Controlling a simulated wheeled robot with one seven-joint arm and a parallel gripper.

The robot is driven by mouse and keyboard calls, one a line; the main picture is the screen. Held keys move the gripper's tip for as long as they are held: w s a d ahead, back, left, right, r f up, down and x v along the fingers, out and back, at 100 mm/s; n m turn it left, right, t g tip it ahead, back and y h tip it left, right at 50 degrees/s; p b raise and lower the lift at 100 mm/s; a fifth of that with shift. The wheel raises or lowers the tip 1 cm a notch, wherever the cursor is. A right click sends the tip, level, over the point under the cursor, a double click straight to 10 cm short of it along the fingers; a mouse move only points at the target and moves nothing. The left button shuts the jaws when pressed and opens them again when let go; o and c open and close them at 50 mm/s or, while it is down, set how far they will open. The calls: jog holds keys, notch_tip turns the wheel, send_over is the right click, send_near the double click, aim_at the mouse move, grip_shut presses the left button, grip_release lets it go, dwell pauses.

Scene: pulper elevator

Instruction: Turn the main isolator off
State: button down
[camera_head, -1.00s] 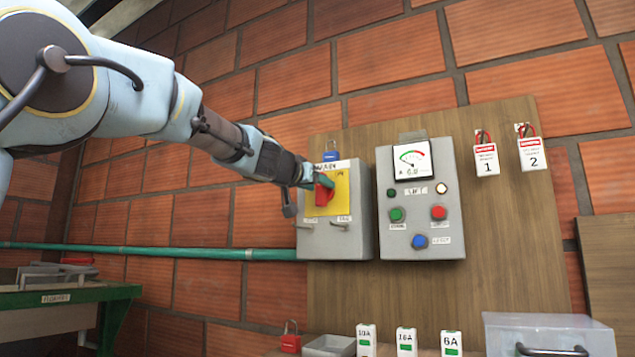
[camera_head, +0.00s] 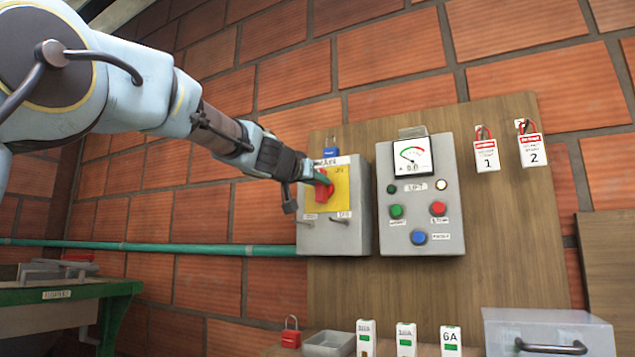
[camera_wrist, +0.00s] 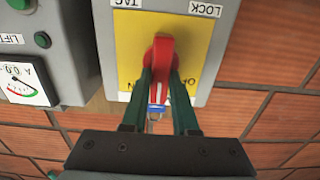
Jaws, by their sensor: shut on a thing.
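The main isolator is a grey box (camera_head: 362,222) with a yellow plate (camera_head: 342,188) and a red handle (camera_head: 322,191), mounted on the wooden board. My gripper (camera_head: 318,186) reaches it from the left. In the wrist view, the two green fingers (camera_wrist: 164,88) are shut on the red handle (camera_wrist: 164,52), one on each side. The handle lies in line with the fingers there, across the yellow plate (camera_wrist: 205,38). Part of the plate's lettering is hidden by the fingers, so the handle's marked position is not clear.
A grey lift panel (camera_head: 420,195) with a gauge and several buttons stands just right of the isolator. A blue padlock (camera_head: 331,150) is above the box. Red lockout tags (camera_head: 486,155) hang farther right. A shelf below holds a red padlock (camera_head: 291,333), a grey tray (camera_head: 328,344) and a clear box (camera_head: 548,333).

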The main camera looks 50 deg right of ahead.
jog(key=shift+w+n, duration=0.1)
jog(key=shift+n, duration=0.2)
jog(key=n, duration=0.5)
jog(key=f+n, duration=0.1)
jog(key=n, duration=0.5)
jog(key=w+n+b, duration=0.1)
jog(key=n, duration=0.5)
jog(key=shift+a+f, duration=0.15)
jog(key=shift+n, duration=0.3)
dwell(0.3)
jog(key=c, duration=0.7)
grip_release()
jog(key=b+v, duration=0.5)
jog(key=v, duration=0.5)
jog(key=shift+a, duration=0.4)
